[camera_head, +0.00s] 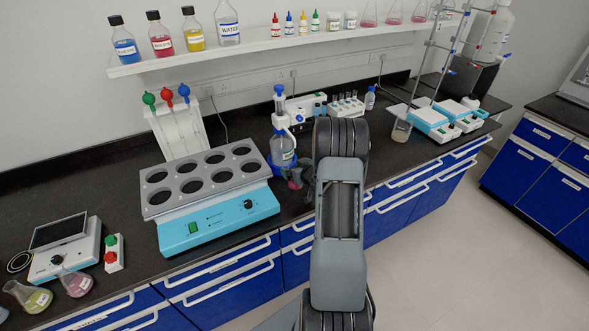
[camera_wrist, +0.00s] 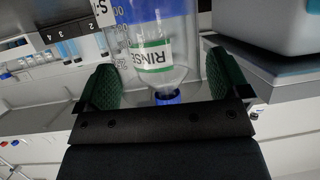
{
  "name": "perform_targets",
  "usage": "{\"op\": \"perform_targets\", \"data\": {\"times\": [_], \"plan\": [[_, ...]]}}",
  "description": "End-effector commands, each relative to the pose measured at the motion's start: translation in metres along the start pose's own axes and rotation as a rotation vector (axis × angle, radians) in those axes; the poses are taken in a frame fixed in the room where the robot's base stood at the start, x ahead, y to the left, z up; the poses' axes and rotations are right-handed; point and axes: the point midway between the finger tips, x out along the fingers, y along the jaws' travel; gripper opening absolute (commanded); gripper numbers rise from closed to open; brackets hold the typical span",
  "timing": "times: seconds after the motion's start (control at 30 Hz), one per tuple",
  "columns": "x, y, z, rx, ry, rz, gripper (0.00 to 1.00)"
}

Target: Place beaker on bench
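My gripper (camera_wrist: 162,84) shows in the wrist view as two dark green pads set wide apart. Clear graduated glass, which looks like a beaker (camera_wrist: 116,50), fills the space between the pads, and they appear to press its sides. A bottle labelled RINSE (camera_wrist: 152,55) with a blue cap shows through or behind the glass. In the head view my gripper (camera_head: 296,182) is at the bench's front, just right of the heating block, and my arm hides most of it.
A grey block with round wells (camera_head: 205,178) stands left of my gripper. The wash bottle (camera_head: 283,150) stands close behind it. A tube rack (camera_head: 346,106) and hotplates (camera_head: 430,122) are farther back. The bench front right of my arm looks fairly clear.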

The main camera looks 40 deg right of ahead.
Motion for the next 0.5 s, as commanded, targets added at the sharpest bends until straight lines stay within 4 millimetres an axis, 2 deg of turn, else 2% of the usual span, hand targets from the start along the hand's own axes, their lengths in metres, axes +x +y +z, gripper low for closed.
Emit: {"op": "perform_targets", "data": {"times": [0.33,0.5], "plan": [[-0.003,0.0,-0.006,0.0,0.0,0.0,0.96],[-0.027,0.001,-0.002,0.001,0.0,0.004,0.96]]}}
